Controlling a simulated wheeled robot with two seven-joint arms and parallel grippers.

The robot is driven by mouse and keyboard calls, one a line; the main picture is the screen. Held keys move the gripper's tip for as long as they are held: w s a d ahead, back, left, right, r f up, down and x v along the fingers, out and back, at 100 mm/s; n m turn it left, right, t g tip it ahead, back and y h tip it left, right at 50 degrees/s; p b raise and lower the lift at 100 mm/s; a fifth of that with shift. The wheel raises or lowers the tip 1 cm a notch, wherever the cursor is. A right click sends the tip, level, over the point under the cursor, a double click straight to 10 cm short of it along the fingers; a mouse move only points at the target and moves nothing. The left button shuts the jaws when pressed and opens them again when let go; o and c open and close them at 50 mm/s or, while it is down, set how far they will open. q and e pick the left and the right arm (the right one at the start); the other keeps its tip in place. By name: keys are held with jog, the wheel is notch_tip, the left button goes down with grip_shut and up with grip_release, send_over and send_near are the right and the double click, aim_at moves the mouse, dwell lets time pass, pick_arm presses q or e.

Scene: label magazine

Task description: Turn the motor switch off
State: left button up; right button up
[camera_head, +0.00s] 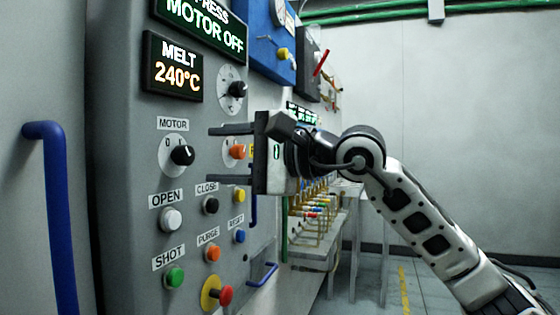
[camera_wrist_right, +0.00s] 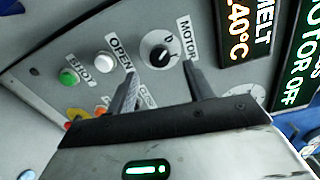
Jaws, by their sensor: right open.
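The motor switch (camera_head: 182,155) is a black knob on a round white dial, under a MOTOR label on the grey panel. It also shows in the right wrist view (camera_wrist_right: 158,54), just beyond and between my fingertips. I cannot clearly tell which mark the knob points to. My right gripper (camera_head: 211,156) is open and empty. Its two fingers, one above the other in the head view, point left toward the panel, to the right of the knob and apart from it. In the right wrist view the gripper (camera_wrist_right: 160,72) faces the dial. My left gripper is out of view.
A lit sign (camera_head: 205,25) reads PRESS MOTOR OFF, above a MELT 240°C display (camera_head: 173,68). Another black knob (camera_head: 236,90) is above my gripper. Below are white (camera_head: 171,219), green (camera_head: 174,277) and other buttons, and a red knob (camera_head: 225,295). A blue handle (camera_head: 53,215) stands at left.

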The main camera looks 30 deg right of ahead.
pick_arm(q)
jog(key=b, duration=0.2)
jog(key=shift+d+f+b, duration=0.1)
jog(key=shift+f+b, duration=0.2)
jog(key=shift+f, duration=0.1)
pick_arm(e)
jog(key=v, duration=1)
jog(key=shift+s+d, duration=0.2)
jog(key=shift+s, duration=0.1)
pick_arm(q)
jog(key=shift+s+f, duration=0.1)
pick_arm(e)
jog(key=shift+f, duration=0.1)
